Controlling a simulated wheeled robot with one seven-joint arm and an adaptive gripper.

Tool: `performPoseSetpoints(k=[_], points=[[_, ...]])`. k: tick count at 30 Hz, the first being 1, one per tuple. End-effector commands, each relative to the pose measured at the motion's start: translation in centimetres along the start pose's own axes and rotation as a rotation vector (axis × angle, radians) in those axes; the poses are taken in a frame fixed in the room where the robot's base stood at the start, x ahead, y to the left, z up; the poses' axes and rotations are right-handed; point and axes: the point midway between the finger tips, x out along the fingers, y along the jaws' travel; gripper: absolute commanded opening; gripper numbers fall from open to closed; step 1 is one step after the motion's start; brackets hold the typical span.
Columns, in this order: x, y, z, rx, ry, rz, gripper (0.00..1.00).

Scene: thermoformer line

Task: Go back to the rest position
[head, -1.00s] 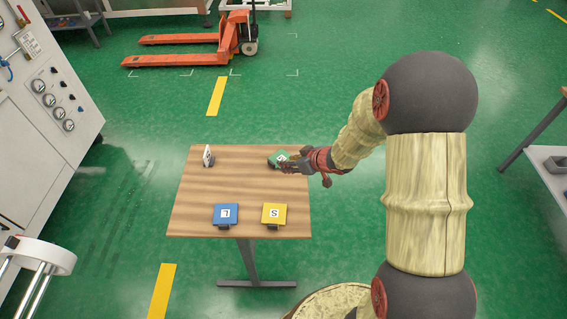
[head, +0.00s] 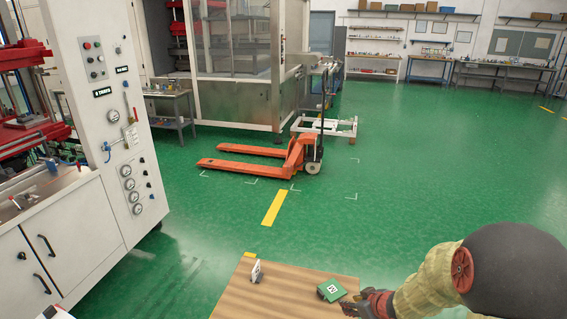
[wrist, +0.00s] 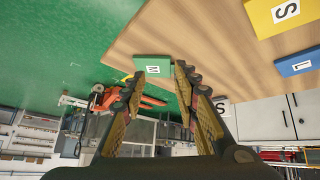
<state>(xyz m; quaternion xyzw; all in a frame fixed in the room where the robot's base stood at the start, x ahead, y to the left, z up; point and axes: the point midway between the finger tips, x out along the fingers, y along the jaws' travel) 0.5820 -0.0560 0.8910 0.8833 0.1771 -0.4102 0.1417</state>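My gripper (head: 355,306) is at the right edge of the wooden table, beside the green card (head: 331,290). In the wrist view the two fingers (wrist: 160,84) stand apart with nothing held between them. The green card (wrist: 153,66) shows just beyond the fingertips, near the table edge; whether a finger touches it I cannot tell. In the wrist view a yellow card (wrist: 278,14) and a blue card (wrist: 300,62) lie farther across the table.
The wooden table (head: 272,300) is cut off by the bottom of the head view. An orange pallet jack (head: 290,152) stands on the green floor behind it. A white machine cabinet (head: 125,190) with gauges is at the left.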

Motion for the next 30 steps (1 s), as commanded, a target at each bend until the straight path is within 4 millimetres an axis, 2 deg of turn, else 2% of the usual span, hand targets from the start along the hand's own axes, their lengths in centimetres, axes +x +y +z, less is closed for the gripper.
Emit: performPoseSetpoints(k=[1, 2, 4, 6, 8, 9, 12, 14, 18, 24, 27, 30], points=[[-0.2, 0.8, 2.2, 0.013, -0.069, 0.043, 0.3], [-0.5, 1.5, 3.6, 0.025, -0.118, 0.075, 0.3], [-2.5, 3.3, 6.1, 0.062, -0.227, 0.159, 0.3], [-5.8, 4.5, 7.5, 0.105, -0.322, 0.235, 0.3], [-9.0, 4.7, 8.3, 0.149, -0.395, 0.285, 0.3], [-11.3, 4.3, 8.6, 0.183, -0.439, 0.309, 0.3], [-16.9, 2.3, 8.7, 0.268, -0.519, 0.333, 0.3], [-19.8, 0.5, 8.4, 0.315, -0.544, 0.327, 0.3], [-25.5, -4.4, 7.4, 0.407, -0.557, 0.278, 0.3], [-31.7, -11.1, 4.8, 0.484, -0.463, 0.183, 0.3], [-33.9, -13.0, 3.0, 0.491, -0.369, 0.159, 0.3], [-35.8, -13.8, 1.4, 0.469, -0.284, 0.16, 0.3]])
